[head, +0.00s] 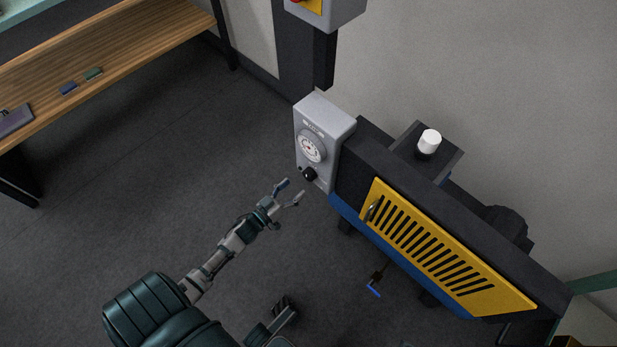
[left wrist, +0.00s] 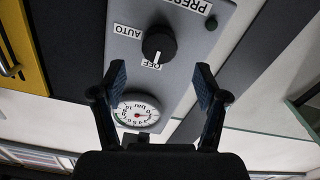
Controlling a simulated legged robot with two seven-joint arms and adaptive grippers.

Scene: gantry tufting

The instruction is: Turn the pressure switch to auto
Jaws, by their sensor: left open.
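The pressure switch is a round black knob (head: 309,174) low on the front of a light grey control box (head: 325,120). In the left wrist view the knob (left wrist: 159,44) shows a white pointer mark on the side toward the OFF label (left wrist: 150,65). The AUTO label (left wrist: 124,31) lies to the left of the knob. My left gripper (head: 291,193) is open and empty, just in front of and below the knob. In the left wrist view its two fingertips (left wrist: 160,80) are spread apart, with the knob beyond the gap between them.
A round pressure gauge (head: 311,147) sits above the knob. To the right is a dark machine with a yellow slotted panel (head: 440,250) and a white cap (head: 429,141). A wooden bench (head: 110,60) stands far left. The floor between is clear.

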